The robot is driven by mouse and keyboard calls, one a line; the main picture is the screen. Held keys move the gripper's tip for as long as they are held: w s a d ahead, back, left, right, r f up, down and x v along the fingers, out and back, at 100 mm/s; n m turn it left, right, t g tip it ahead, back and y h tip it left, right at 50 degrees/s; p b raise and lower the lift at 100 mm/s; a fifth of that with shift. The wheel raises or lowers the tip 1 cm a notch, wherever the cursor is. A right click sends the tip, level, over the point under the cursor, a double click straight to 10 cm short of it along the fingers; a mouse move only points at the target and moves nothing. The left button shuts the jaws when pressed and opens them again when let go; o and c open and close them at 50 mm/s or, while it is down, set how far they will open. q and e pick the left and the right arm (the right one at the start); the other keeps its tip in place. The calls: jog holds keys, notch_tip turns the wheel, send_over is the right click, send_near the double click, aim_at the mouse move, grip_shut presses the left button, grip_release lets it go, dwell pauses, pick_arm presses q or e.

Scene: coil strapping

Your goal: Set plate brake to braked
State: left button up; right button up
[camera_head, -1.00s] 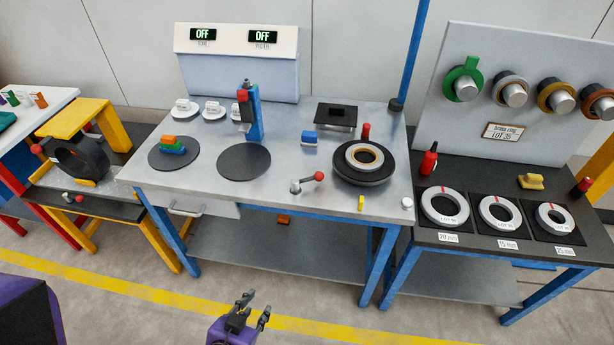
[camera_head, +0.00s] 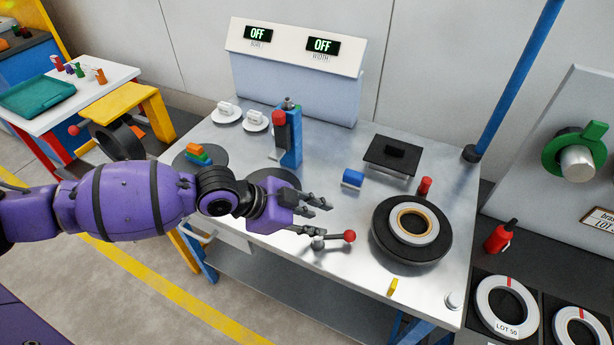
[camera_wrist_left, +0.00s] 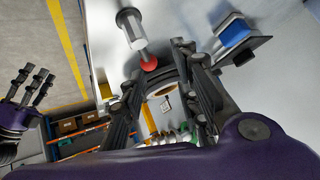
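A lever with a red ball end (camera_head: 349,236) and a metal pivot base (camera_head: 318,243) stands at the table's front, left of the round black plate (camera_head: 384,236). A ring lies on the plate. A short red knob (camera_head: 424,187) stands behind the plate. I cannot tell for certain which is the plate brake. My left gripper (camera_head: 322,218) is open and empty, just behind and left of the lever. In the left wrist view the red ball (camera_wrist_left: 148,63) shows close to the open left fingers (camera_wrist_left: 160,75). My right gripper (camera_wrist_left: 30,88) shows there too, fingers spread apart.
A blue upright post tool (camera_head: 290,140) stands behind my left gripper. A blue block (camera_head: 353,178) and a black pad (camera_head: 391,155) lie farther back. A blue pole (camera_head: 515,80) rises at the back right corner. The table between the lever and blue block is clear.

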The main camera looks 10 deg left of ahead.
aim_at(339, 236)
pick_arm(q)
jog(key=shift+s+d+f+g, duration=0.4)
jog(key=shift+s+d+f, duration=0.1)
jog(key=shift+s, duration=0.1)
jog(key=shift+x, duration=1)
jog(key=x, duration=0.3)
jog(key=shift+w+d+f, duration=0.1)
jog(key=shift+d+f, duration=0.15)
jog(key=shift+d, duration=0.1)
jog(key=shift+d+f, duration=0.2)
jog(key=shift+f, duration=0.15)
pick_arm(e)
jog(key=shift+a+r, duration=0.3)
jog(key=shift+a, duration=0.05)
pick_arm(q)
jog(key=shift+c, duration=0.5)
pick_arm(e)
jog(key=shift+d, duration=0.1)
pick_arm(q)
grip_shut()
